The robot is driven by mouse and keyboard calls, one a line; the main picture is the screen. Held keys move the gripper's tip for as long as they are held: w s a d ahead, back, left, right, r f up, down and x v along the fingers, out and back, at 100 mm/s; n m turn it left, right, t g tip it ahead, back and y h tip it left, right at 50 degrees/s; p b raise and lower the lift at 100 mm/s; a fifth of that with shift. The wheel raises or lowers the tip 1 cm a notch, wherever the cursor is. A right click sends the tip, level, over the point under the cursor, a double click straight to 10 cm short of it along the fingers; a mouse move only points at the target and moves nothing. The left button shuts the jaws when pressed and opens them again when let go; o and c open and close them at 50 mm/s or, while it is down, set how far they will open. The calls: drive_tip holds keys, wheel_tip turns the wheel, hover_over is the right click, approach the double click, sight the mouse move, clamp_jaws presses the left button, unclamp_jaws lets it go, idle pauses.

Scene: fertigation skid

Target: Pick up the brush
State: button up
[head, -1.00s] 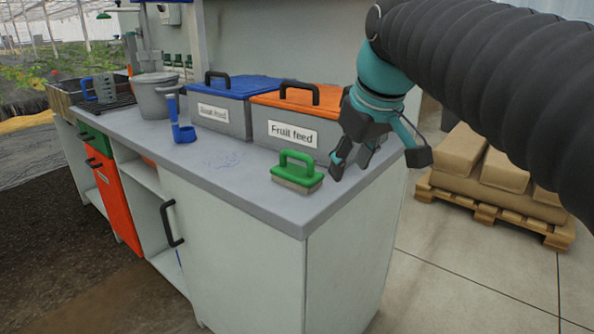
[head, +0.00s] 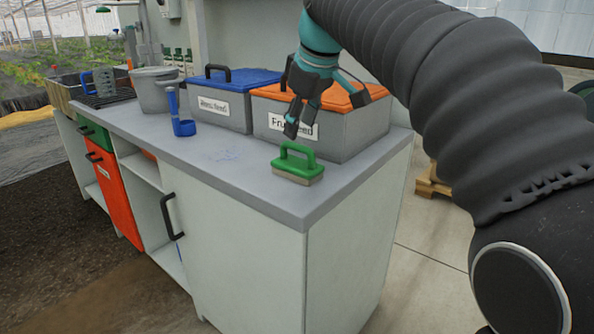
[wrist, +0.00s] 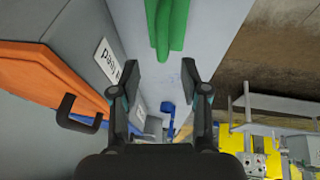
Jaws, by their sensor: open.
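The brush (head: 297,165) has a green body with a loop handle and pale bristles. It stands bristles down near the right front corner of the grey counter (head: 240,180). My gripper (head: 312,113) is open and empty, above and behind the brush, in front of the orange-lidded bin. In the wrist view, the green brush (wrist: 168,28) shows at the top edge, beyond my open fingertips (wrist: 160,75). Only part of the brush shows there. Gripper and brush are apart.
An orange-lidded bin (head: 345,140) labelled "Fruit feed" stands close behind the brush. A blue-lidded bin (head: 215,108), a blue scoop (head: 182,125) and a grey bucket (head: 155,92) stand farther left.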

sight(297, 147)
drive_tip(key=shift+w+a+f, duration=0.15)
drive_tip(key=shift+w+f, duration=0.1)
drive_tip(key=shift+f, duration=0.35)
drive_tip(key=x, duration=0.2)
drive_tip(key=b+x, duration=0.1)
drive_tip(key=x, duration=0.1)
drive_tip(key=shift+s+d+f, duration=0.15)
drive_tip(key=shift+s+d, duration=0.05)
drive_tip(key=shift+s, duration=0.15)
drive_tip(key=shift+w+a+f, duration=0.15)
drive_tip(key=shift+w+f, duration=0.15)
drive_tip(key=shift+f, duration=0.3)
clamp_jaws()
